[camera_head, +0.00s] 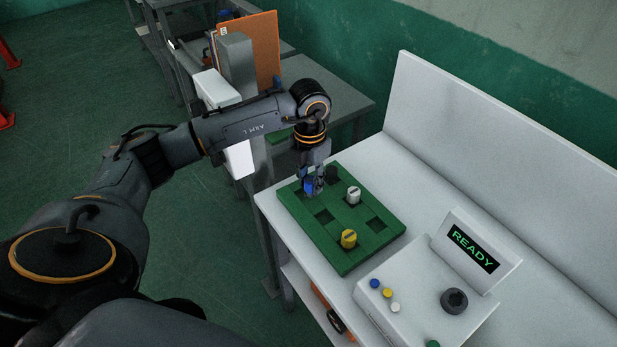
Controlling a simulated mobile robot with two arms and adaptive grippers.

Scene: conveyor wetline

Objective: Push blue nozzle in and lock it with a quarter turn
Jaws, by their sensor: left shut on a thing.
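My left gripper (312,180) points down over the far left part of a green board (340,256) on the white bench. It is shut on the blue nozzle (309,188), which shows only partly between the fingers. I cannot tell whether the nozzle sits in a socket or just above the board, or how it is turned. A white nozzle (353,195) and a yellow nozzle (348,239) stand in the board. Several dark square recesses in it are empty. My right gripper is not in view.
A control box (408,290) with coloured buttons, a dark knob (454,300) and a screen (473,249) reading READY stands right of the board. A white wall panel (480,130) rises behind. Grey tables with an orange panel (262,50) stand at the back.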

